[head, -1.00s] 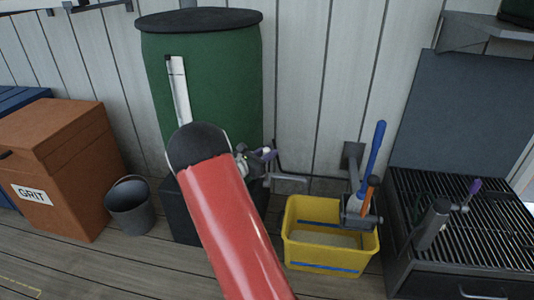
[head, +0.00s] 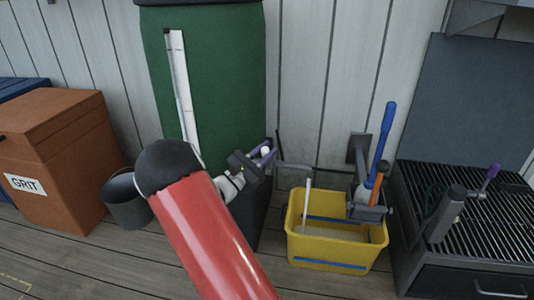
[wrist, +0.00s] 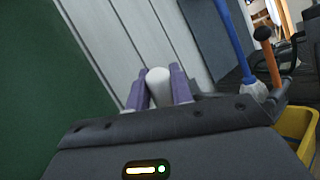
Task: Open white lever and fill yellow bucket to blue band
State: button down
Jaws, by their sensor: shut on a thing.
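The yellow bucket (head: 346,250) stands on the floor right of the green barrel (head: 218,85). One blue band (head: 330,264) runs along its outer front, and another blue line shows on its inner back wall. A pale water surface lies inside, seemingly below the inner line; the gap is hard to judge. A thin white stream (head: 307,202) falls from the grey spout (head: 296,167) into the bucket. My gripper (head: 265,152) is shut on the white lever (wrist: 159,86), whose rounded end sits between the purple fingers in the wrist view. My arm hides part of the barrel's lower front.
Blue-handled (head: 382,140) and orange-handled (head: 376,185) tools stand at the bucket's right side. A barred grill (head: 475,200) is further right. A dark pail (head: 124,208) and an orange grit box (head: 50,150) are left. Planked floor in front is clear.

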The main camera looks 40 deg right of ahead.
jog(key=shift+s+a+f, duration=0.1)
jog(key=shift+a, duration=0.1)
dwell(0.3)
jog(key=c, duration=1.2)
grip_release()
jog(key=shift+c, duration=0.2)
jog(key=v, duration=0.8)
jog(key=shift+d+f, duration=0.1)
